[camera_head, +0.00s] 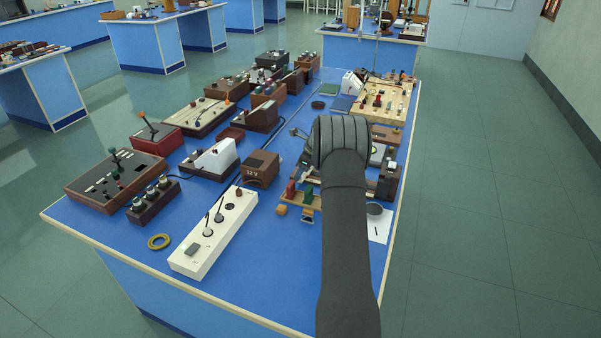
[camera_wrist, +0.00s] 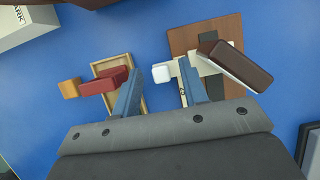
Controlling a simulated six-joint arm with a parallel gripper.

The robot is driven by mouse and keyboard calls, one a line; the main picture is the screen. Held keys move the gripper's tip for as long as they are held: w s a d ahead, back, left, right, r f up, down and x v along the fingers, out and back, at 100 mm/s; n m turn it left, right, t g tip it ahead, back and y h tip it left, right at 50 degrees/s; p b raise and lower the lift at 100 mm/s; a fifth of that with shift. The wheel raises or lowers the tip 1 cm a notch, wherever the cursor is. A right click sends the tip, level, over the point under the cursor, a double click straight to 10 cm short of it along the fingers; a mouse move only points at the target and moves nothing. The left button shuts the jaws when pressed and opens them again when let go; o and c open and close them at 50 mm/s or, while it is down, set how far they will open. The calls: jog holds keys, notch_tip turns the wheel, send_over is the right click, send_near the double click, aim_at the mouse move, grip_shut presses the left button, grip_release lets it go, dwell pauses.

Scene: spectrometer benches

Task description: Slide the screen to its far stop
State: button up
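My gripper (camera_wrist: 159,72) shows in the wrist view as two blue fingers, spread apart. A small white block (camera_wrist: 161,74) appears in the gap, close to the right finger; I cannot tell whether it touches. A pale strip (camera_wrist: 184,92) lies by the right finger. A brown board (camera_wrist: 184,38) with grey pieces and a tilted dark brown block (camera_wrist: 232,66) is at the right. I cannot tell which part is the screen. In the head view my arm hides most of this area.
A shallow wooden tray (camera_wrist: 103,69) with a red block (camera_wrist: 98,85) lies left of the fingers, an orange block (camera_wrist: 69,88) beside it. In the head view, a long white box (camera_head: 212,235), a brown 12 V box (camera_head: 261,168) and several instruments crowd the blue bench (camera_head: 262,262).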

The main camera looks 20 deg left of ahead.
jog(key=v, duration=1.7)
jog(key=shift+f, duration=0.15)
jog(key=x, duration=1.7)
jog(key=shift+f, duration=0.15)
